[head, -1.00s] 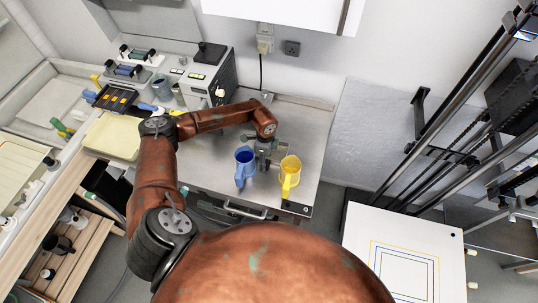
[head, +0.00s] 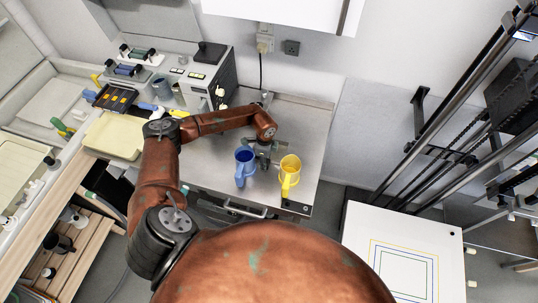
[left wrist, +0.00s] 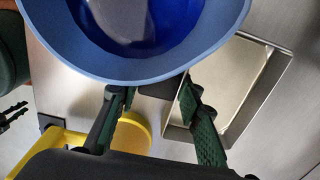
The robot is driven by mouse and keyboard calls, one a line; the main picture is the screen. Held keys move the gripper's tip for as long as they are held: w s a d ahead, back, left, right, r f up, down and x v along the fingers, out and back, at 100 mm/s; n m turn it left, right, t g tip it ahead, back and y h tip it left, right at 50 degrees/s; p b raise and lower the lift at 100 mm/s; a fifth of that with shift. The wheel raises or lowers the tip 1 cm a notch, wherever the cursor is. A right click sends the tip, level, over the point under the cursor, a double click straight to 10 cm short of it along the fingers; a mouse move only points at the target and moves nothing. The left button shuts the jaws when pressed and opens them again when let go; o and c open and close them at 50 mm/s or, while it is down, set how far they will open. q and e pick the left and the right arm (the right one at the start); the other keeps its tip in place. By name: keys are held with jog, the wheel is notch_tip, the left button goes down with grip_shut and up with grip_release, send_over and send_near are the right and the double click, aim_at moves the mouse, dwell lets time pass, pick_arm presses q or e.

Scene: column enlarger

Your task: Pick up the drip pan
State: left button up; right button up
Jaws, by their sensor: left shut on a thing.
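The drip pan (left wrist: 230,95) is a shallow, bright metal rectangular tray on the right side of the left wrist view. In the head view my left arm largely hides it. My left gripper (left wrist: 157,108) is down at its near end, shut on a dark grey tab (left wrist: 157,91) that appears to belong to the pan. One finger overlaps the pan's edge in the picture. In the head view my left gripper (head: 264,157) is between and just behind the two jugs. I cannot tell whether the pan is clear of the bench.
A blue jug (head: 244,167) stands close on the left of my gripper and a yellow jug (head: 289,176) close on its right. The metal bench (head: 310,135) is bare at the right. A boxy device (head: 213,75) stands at the back left.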

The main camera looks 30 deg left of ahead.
pick_arm(q)
grip_shut()
jog(key=shift+r, duration=0.1)
dwell(0.4)
notch_tip(320, 180, up, 18)
jog(key=b, duration=0.3)
jog(key=shift+o, duration=2)
grip_release()
grip_shut()
